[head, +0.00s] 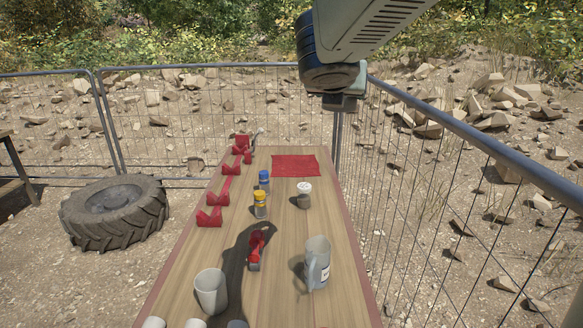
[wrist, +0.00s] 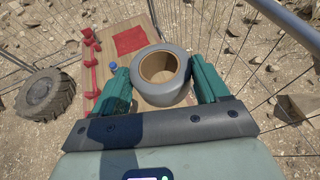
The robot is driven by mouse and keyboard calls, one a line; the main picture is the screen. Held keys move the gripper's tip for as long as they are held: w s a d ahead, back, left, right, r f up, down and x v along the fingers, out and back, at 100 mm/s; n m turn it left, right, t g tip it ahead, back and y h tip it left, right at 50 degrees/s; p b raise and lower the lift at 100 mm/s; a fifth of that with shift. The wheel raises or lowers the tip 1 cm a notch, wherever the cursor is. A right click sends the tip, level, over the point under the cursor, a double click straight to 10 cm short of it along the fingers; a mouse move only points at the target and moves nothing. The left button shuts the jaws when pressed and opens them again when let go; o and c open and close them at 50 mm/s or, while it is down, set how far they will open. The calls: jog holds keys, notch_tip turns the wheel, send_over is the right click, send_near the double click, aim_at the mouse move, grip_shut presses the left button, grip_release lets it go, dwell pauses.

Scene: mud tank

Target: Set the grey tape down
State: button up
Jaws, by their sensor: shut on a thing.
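The grey tape (wrist: 162,93), a roll with a brown cardboard core, shows in the wrist view between the two teal fingers of my gripper (wrist: 160,66). My gripper is shut on its outer sides and holds it up, with the table beyond and below. In the head view my arm hangs in at the top, high above the far part of the wooden table (head: 285,225). I cannot make out the tape in that view. A flat red mat (head: 295,170) lies bare at the far end of the table; it also shows in the wrist view (wrist: 130,40).
A red rack (head: 228,178) runs along the left edge. Blue-capped (head: 264,182), yellow-capped (head: 260,205) and white-capped (head: 304,195) containers stand mid-table. Mesh fence (head: 430,215) stands right.

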jog(key=w+a+n+y, duration=0.2)
jog(key=w+a+y, duration=0.1)
jog(key=w+a, duration=0.85)
jog(key=f, duration=1.7)
jog(key=d+f, duration=0.1)
jog(key=f, duration=1.6)
jog(key=w+f, duration=0.1)
jog(key=f, duration=1.6)
jog(key=shift+w+d+f, duration=0.1)
jog(key=shift+d+f, duration=0.1)
jog(key=shift+f, duration=0.2)
jog(key=o, duration=0.7)
jog(key=shift+f, duration=0.1)
jog(key=shift+o, duration=0.6)
